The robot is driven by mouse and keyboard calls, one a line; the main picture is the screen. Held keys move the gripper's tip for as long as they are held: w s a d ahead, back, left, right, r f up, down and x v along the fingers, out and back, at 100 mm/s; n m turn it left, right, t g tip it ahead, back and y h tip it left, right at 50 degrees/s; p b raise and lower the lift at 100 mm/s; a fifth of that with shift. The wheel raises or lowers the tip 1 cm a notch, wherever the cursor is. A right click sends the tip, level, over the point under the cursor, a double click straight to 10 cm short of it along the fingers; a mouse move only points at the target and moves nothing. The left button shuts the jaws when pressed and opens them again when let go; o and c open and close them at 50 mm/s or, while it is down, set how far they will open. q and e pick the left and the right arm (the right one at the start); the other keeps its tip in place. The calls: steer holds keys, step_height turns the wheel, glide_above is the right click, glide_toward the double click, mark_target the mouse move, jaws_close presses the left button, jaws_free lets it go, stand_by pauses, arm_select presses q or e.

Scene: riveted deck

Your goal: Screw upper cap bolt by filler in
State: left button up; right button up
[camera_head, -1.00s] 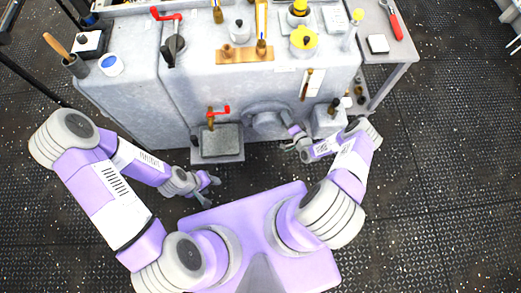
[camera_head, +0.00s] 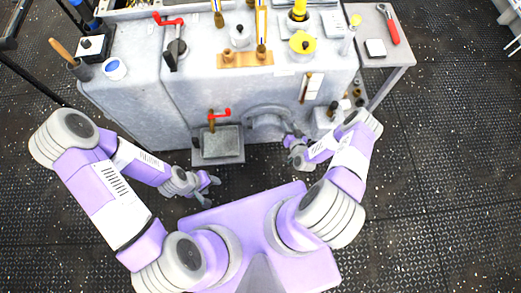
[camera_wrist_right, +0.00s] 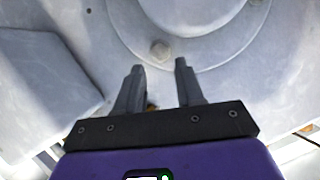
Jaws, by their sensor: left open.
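A hex bolt head (camera_wrist_right: 160,50) sits on the ring around a round grey cap (camera_wrist_right: 190,15) in the right wrist view. In the head view the round cap (camera_head: 266,124) is low on the front of the grey machine. My right gripper (camera_wrist_right: 160,66) is open, with the bolt head just beyond and between its fingertips; I see no contact. In the head view my right gripper (camera_head: 288,132) is at the cap's right side, partly hidden by its wrist. My left gripper (camera_head: 209,187) is open and empty above the floor, below the front ledge. I cannot identify the filler for certain.
A ledge (camera_head: 218,158) with a red-handled valve (camera_head: 220,114) juts out left of the cap. A grey block (camera_head: 324,122) stands close on the right. Bottles and a yellow-capped pot (camera_head: 302,43) stand on top. The dark floor is clear in front of the left gripper.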

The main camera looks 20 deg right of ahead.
steer(key=s+a+r+n+g+y+b, duration=0.1)
steer(key=s+a+r+g+y, duration=0.15)
steer(key=a, duration=0.35)
steer(key=s+a+r+n+g+y, duration=0.1)
steer(key=s+a+g+y, duration=0.1)
steer(key=a+g, duration=0.3)
steer(key=s+a+r+g+b, duration=0.1)
steer(key=s+a+r+g, duration=0.4)
steer(key=s, duration=0.6)
steer(key=a, duration=0.2)
steer(key=shift+a+r+n+y+b, duration=0.3)
steer(key=shift+a+n+y+b, duration=0.05)
steer(key=shift+n, duration=0.05)
step_height(320, 180, up, 11)
steer(key=s+p, duration=0.2)
steer(key=p, duration=0.7)
steer(key=shift+a+f+g, duration=0.2)
steer(key=shift+a+g, duration=0.15)
